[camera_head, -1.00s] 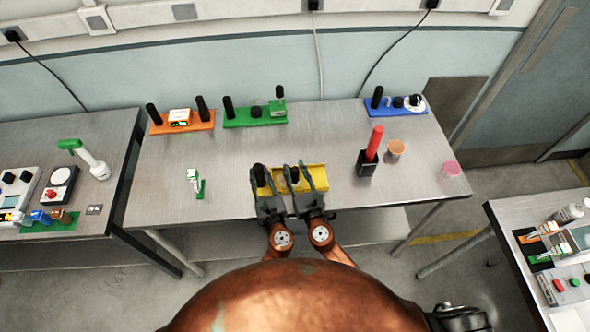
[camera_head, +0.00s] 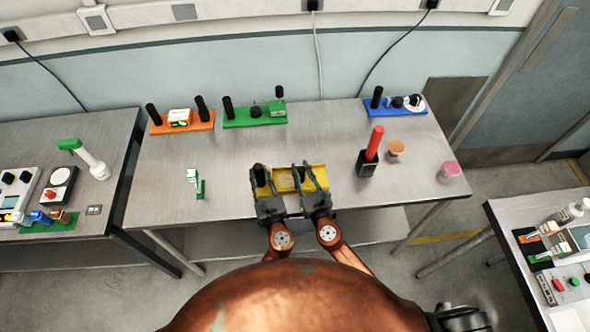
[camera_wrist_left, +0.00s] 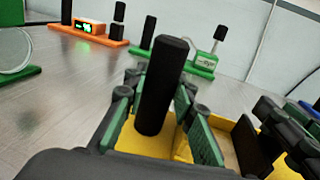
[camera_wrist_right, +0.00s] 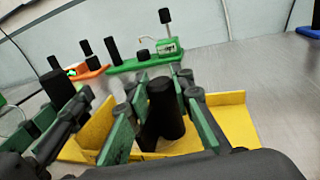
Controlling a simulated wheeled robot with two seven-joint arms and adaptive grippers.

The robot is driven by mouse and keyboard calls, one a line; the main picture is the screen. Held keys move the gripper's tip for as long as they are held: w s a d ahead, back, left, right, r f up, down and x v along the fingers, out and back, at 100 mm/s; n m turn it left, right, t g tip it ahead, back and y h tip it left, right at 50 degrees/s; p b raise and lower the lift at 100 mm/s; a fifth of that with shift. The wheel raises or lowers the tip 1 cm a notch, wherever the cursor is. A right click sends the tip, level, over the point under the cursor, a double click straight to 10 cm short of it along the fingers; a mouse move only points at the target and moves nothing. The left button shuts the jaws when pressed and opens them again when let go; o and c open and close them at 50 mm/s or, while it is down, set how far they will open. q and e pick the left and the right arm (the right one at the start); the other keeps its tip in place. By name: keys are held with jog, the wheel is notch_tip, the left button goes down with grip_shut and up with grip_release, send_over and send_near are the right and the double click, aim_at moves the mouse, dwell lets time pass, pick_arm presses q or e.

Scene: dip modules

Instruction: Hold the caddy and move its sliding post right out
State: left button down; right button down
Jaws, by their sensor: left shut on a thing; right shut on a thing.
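The yellow caddy (camera_head: 285,183) lies near the front edge of the middle table. A black fixed post (camera_wrist_left: 160,85) stands at its left end, and my left gripper (camera_head: 262,177) is shut on it. My right gripper (camera_head: 306,177) is shut on the black sliding post (camera_wrist_right: 163,108), which stands right of the caddy's middle. Yellow caddy (camera_wrist_right: 238,122) shows to the right of the sliding post in the right wrist view.
A red cylinder in a black holder (camera_head: 368,163), an orange cup (camera_head: 396,148) and a pink cup (camera_head: 451,169) stand to the right. A small green-and-white item (camera_head: 197,182) stands left. Orange (camera_head: 160,127), green (camera_head: 240,121) and blue (camera_head: 379,111) bases line the back.

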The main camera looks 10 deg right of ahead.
jog(key=d, duration=0.5)
pick_arm(q)
jog(key=shift+a, duration=0.1)
pick_arm(e)
jog(key=shift+a, duration=0.1)
jog(key=c, duration=1.7)
grip_release()
jog(key=shift+o, duration=0.2)
jog(key=v, duration=1.2)
jog(key=shift+a, duration=0.1)
